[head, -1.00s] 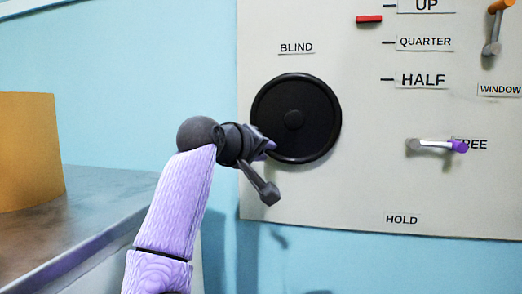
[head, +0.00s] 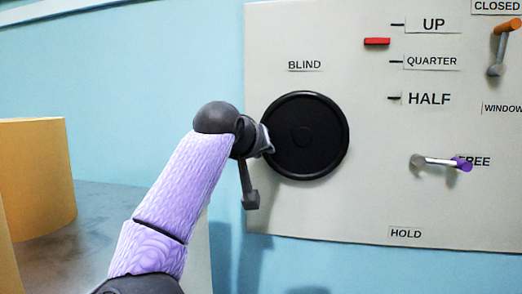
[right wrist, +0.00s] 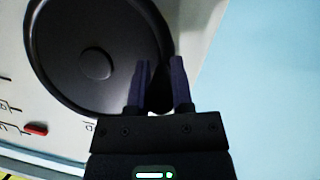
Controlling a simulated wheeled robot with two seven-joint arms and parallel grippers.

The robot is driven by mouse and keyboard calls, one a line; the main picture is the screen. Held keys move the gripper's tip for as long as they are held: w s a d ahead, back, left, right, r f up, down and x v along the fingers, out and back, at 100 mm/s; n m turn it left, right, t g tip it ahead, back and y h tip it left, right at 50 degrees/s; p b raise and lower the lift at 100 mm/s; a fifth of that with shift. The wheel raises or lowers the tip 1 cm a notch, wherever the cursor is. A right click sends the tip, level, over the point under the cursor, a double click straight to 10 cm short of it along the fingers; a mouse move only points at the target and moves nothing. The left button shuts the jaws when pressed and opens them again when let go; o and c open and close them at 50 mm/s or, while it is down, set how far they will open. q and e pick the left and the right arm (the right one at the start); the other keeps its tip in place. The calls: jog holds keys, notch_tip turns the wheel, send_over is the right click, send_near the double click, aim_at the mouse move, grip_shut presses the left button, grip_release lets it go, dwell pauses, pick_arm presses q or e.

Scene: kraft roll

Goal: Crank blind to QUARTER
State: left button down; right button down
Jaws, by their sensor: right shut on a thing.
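The blind crank is a round black wheel (head: 310,152) on a pale panel, under the label BLIND (head: 304,65). My right gripper (head: 267,141) is at the wheel's left edge. In the right wrist view its purple fingers (right wrist: 160,75) are shut on a dark part at the wheel's rim, mostly hidden between them. The red marker (head: 377,42) stands about midway between the marks for UP (head: 433,24) and QUARTER (head: 432,61), above HALF (head: 429,98). My left gripper is not in view.
A purple-tipped lever (head: 438,161) points right at FREE; HOLD (head: 405,233) is below it. An orange-tipped window lever (head: 499,55) points up toward CLOSED. A grey counter (head: 120,215) with a tan roll (head: 38,175) is at left.

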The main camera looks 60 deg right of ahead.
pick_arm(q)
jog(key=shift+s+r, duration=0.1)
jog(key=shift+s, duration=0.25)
pick_arm(e)
jog(key=c, duration=0.5)
grip_release()
jog(key=shift+a+r, duration=0.15)
jog(key=shift+a, duration=0.1)
pick_arm(q)
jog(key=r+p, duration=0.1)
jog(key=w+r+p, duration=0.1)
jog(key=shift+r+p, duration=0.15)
jog(key=shift+p, duration=0.15)
pick_arm(e)
jog(key=v, duration=0.9)
jog(key=shift+a, duration=0.15)
